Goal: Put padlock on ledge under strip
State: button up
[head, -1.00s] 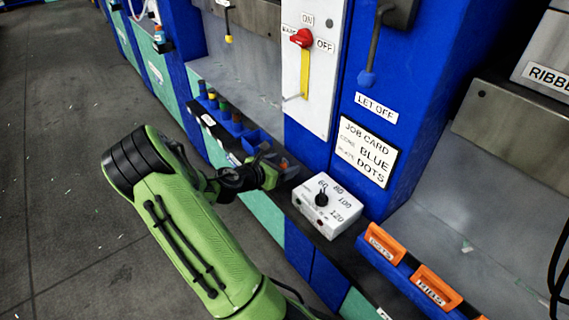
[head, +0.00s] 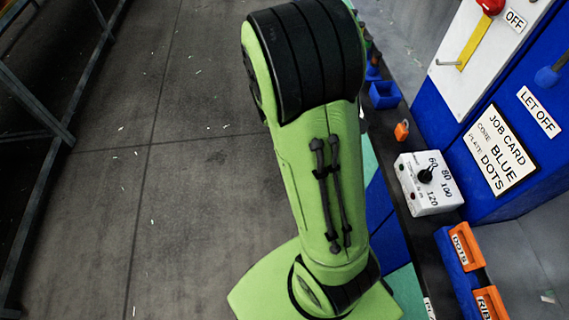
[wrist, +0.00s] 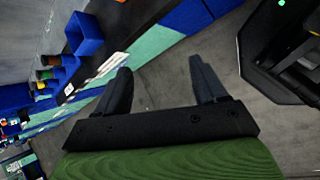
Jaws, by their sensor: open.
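A small orange padlock (head: 402,131) sits on the dark ledge (head: 397,214), beside the white dial box and below the white switch panel with the yellow strip (head: 480,42). My gripper (wrist: 160,72) shows in the wrist view with its two dark fingers spread apart and nothing between them. It points toward the floor, out from the ledge. In the head view my green arm hides the gripper. An orange patch in the wrist view is too blurred to identify.
The white dial box (head: 428,184) and the orange-handled blue rack (head: 449,245) take up the nearer ledge. A blue bin (head: 384,95) stands beyond the padlock. The grey floor (head: 180,190) on the left is clear up to a metal frame (head: 35,110).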

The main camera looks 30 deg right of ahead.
jog(key=s+a+r+m+t+y, duration=0.3)
jog(key=a+r, duration=0.3)
jog(key=a, duration=0.5)
jog(key=s+a+r+m+t+y, duration=0.3)
jog(key=a+r, duration=0.3)
jog(key=a, duration=0.5)
jog(key=shift+s+a+r+m+t+y, duration=0.35)
jog(key=shift+s+m+y, duration=0.15)
jog(key=shift+m+y, duration=0.35)
jog(key=shift+d, duration=0.1)
